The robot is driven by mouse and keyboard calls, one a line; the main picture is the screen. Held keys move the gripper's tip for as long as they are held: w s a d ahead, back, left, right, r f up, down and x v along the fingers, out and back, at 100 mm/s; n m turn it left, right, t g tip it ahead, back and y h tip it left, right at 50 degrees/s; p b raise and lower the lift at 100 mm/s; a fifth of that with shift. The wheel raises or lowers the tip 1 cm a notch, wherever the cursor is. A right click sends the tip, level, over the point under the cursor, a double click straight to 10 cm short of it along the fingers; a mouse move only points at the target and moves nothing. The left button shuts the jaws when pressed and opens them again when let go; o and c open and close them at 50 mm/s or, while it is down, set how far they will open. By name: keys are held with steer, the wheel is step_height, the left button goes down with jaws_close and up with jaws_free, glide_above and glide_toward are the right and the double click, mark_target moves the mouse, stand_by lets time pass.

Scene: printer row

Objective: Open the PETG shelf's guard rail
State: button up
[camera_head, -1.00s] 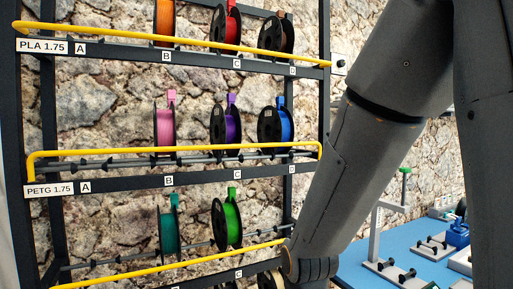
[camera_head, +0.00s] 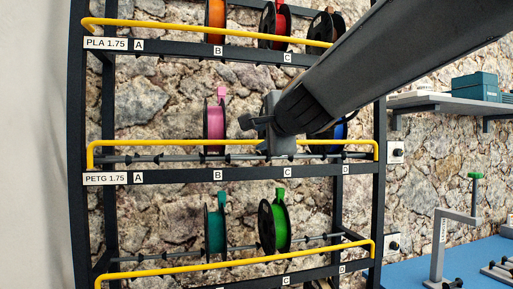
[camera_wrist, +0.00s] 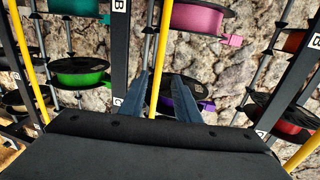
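The PETG shelf (camera_head: 210,175) is the middle shelf, with its label at the left end. Its yellow guard rail (camera_head: 180,143) runs across the shelf front, above the label strip, with bent ends. My gripper (camera_head: 258,122) is at the rail right of the middle, between labels B and C, and hides a short stretch of it. In the wrist view, the two fingers of my gripper (camera_wrist: 162,78) stand apart, with the yellow rail (camera_wrist: 156,85) running between them, nearer the left finger. Contact cannot be told. A purple spool (camera_wrist: 186,98) lies behind the right finger.
A pink spool (camera_head: 214,125) and a partly hidden blue spool (camera_head: 341,130) are on this shelf. The shelves above and below have their own yellow rails (camera_head: 200,30), (camera_head: 230,262). A blue table (camera_head: 405,265) and a wall shelf (camera_head: 440,105) are at the right.

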mark_target(256, 142)
steer(key=b+x, duration=0.1)
steer(key=x, duration=0.6)
steer(key=shift+f+b, duration=0.15)
steer(key=shift+b, duration=0.2)
steer(key=shift+s, duration=0.1)
steer(key=shift+c, duration=0.4)
